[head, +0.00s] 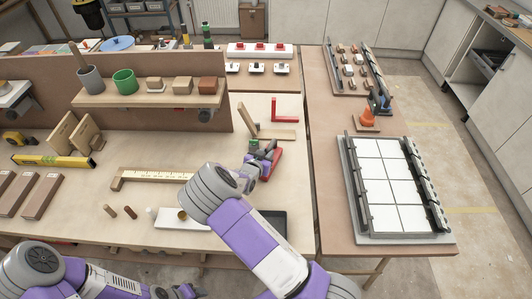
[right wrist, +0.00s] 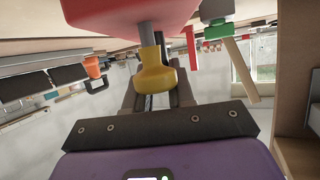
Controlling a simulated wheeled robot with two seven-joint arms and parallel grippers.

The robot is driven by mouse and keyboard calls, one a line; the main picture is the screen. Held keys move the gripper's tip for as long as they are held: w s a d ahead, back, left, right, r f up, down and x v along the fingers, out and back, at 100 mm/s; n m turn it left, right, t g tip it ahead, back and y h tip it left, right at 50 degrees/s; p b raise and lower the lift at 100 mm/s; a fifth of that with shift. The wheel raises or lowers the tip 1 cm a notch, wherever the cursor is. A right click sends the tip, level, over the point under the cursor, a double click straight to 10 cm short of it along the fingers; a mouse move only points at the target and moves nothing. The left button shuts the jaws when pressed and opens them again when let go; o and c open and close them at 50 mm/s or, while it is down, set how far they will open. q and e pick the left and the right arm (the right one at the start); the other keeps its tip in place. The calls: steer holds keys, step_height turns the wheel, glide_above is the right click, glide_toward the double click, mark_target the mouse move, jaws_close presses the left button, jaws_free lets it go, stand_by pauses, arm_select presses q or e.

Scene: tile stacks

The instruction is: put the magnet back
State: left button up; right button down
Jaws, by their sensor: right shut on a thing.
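The magnet appears to be the red body (head: 273,164) with a grey stem and a yellow knob. In the right wrist view the red body (right wrist: 130,12) fills the top and the yellow knob (right wrist: 154,72) shows between the fingers. I cannot tell if the red body touches the table. My left gripper (head: 186,291) is low at the bottom edge, small and partly cut off, with its jaws unclear.
A red L-shaped piece (head: 287,112) and a wooden angle piece (head: 270,134) lie just beyond. A white board (head: 170,224) and a dark tray (head: 279,224) lie nearer. A shelf (head: 140,98) stands behind left. A white tile frame (head: 404,238) is on the right table.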

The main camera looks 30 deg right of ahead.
steer(key=shift+r, duration=0.2)
steer(key=shift+f, duration=0.15)
steer(key=c, duration=1)
jaws_free()
steer(key=shift+f, duration=0.1)
steer(key=shift+o, duration=0.2)
steer(key=shift+s+a+r, duration=0.2)
steer(key=shift+a+r, duration=0.05)
steer(key=shift+a, duration=0.05)
steer(key=p+v, duration=0.2)
steer(key=v, duration=0.9)
steer(key=shift+s, duration=0.15)
steer(key=shift+a, duration=0.1)
